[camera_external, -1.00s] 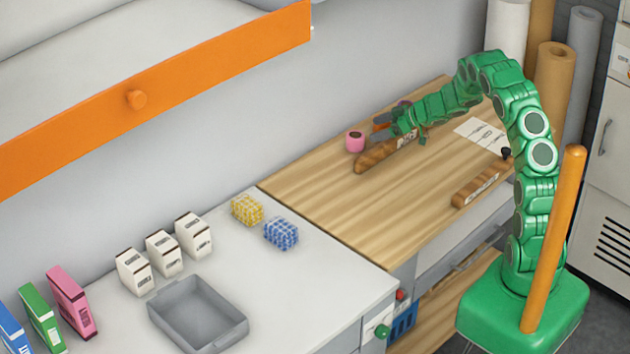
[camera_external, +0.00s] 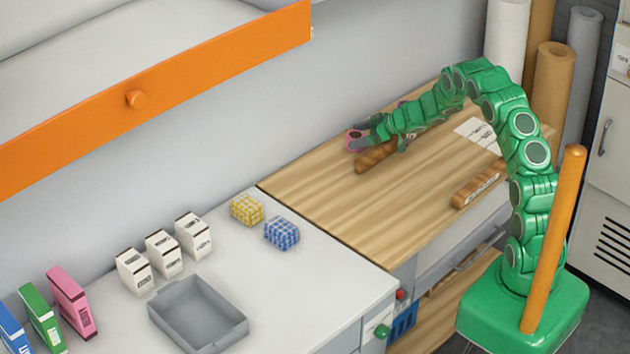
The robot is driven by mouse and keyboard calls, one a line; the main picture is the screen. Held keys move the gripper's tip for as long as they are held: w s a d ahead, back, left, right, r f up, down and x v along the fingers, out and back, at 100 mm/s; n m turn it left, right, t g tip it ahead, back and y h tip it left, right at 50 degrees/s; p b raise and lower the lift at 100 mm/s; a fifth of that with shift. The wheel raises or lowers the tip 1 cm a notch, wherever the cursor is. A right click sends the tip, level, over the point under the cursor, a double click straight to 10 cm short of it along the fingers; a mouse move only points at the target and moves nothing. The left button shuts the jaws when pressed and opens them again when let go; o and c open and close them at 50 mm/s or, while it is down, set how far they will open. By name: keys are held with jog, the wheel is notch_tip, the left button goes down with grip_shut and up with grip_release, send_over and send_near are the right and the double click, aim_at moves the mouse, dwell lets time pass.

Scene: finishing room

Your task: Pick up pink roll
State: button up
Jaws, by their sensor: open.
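The pink roll (camera_external: 352,134) stands on the wooden worktop (camera_external: 330,210) near the wall. It is now mostly hidden behind my gripper (camera_external: 360,137), with only bits of pink showing. My gripper is open, with its fingers at the roll. I cannot tell whether the roll is between the fingers or just beyond them. A long brown piece (camera_external: 374,159) lies on the worktop just in front of and partly under my gripper.
A second brown piece (camera_external: 478,186) lies near the worktop's front edge, and white paper (camera_external: 478,133) lies behind it. Yellow (camera_external: 247,209) and blue (camera_external: 282,232) checked blocks stand on the grey counter. The worktop's left part is clear.

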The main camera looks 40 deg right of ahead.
jog(key=shift+c, duration=0.2)
jog(key=c, duration=1.1)
jog(key=shift+r, duration=0.1)
jog(key=shift+d+r, duration=0.1)
jog(key=shift+r, duration=0.45)
jog(key=s+a+r, duration=0.1)
jog(key=s+r, duration=0.3)
jog(key=s+a+r, duration=0.1)
jog(key=s+r, duration=0.3)
jog(key=s, duration=0.1)
jog(key=s+a+r, duration=0.1)
jog(key=s+r, duration=0.2)
jog(key=s, duration=0.1)
jog(key=shift+s+r, duration=0.4)
